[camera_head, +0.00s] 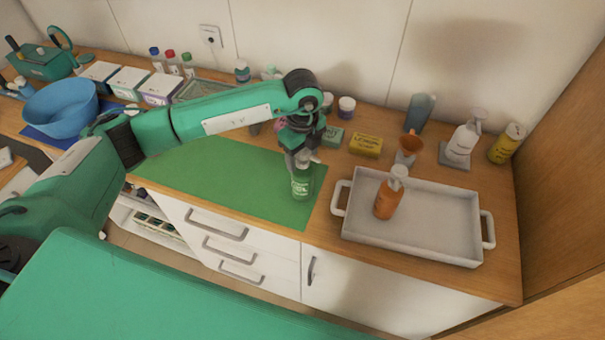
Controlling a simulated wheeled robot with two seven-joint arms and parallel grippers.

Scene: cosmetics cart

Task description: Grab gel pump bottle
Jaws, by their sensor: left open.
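A clear pump bottle with green contents or label (301,183) stands upright on the green mat (225,168), near the mat's right end. Its pale nozzle points right just below my left gripper (302,156). My left gripper is open and points down over the bottle's top, with its fingers at about pump height. The gripper hides part of the pump, and I cannot tell whether the fingers touch it. An orange pump bottle (388,198) with a white head stands in the grey tray (455,251). My right gripper is out of view.
Behind the mat stand a green box (332,136), a yellow box (366,146) and small jars. A blue bowl (62,108) is far left. The mat left of the bottle is clear.

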